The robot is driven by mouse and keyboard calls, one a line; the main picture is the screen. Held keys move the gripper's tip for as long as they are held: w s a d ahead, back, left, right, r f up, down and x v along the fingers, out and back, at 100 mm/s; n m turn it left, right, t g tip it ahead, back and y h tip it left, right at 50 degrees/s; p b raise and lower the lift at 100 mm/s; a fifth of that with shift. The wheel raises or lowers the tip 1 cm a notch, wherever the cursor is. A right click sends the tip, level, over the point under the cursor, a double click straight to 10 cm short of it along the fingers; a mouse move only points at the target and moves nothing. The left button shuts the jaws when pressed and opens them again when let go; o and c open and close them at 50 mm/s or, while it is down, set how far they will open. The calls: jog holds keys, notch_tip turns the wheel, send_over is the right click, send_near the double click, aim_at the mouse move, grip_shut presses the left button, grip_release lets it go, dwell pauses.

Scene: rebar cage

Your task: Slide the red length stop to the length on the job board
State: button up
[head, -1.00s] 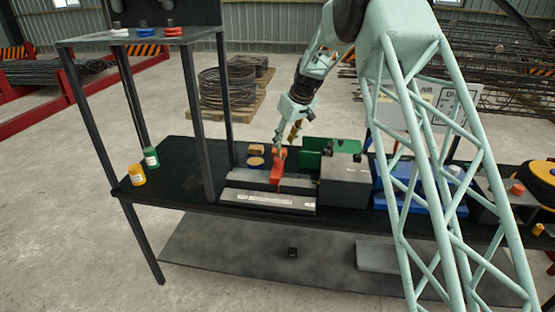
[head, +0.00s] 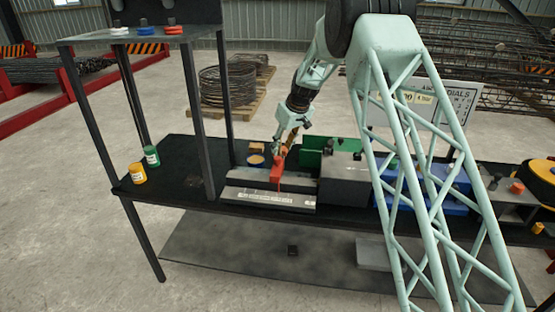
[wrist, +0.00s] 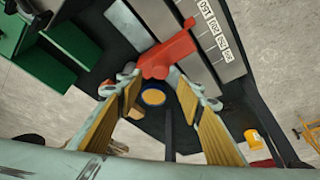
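The red length stop (head: 277,171) sits across the grey bench fixture with the pale scale strip (head: 270,198). It also shows in the wrist view (wrist: 165,56), its arm reaching over the grey rail toward several small number labels (wrist: 215,28). My gripper (head: 284,148) is at the stop's upper end. In the wrist view my gripper's fingers (wrist: 158,82) are apart, their tips on either side of the stop's near end; I cannot see firm contact. A white board (head: 440,100) with yellow plates stands behind at right. My arm partly hides it, and its length is not readable.
A green plate (head: 313,143) and a grey block (head: 345,182) stand right of the stop. A yellow jar (head: 137,174) and a green jar (head: 151,156) stand at the bench's left end. A shelf frame (head: 195,115) rises left of the fixture.

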aim_at(278, 158)
jog(key=shift+p+x, duration=0.3)
jog(key=shift+x, duration=4.2)
jog(key=shift+c, duration=0.2)
jog(key=c, duration=1.1)
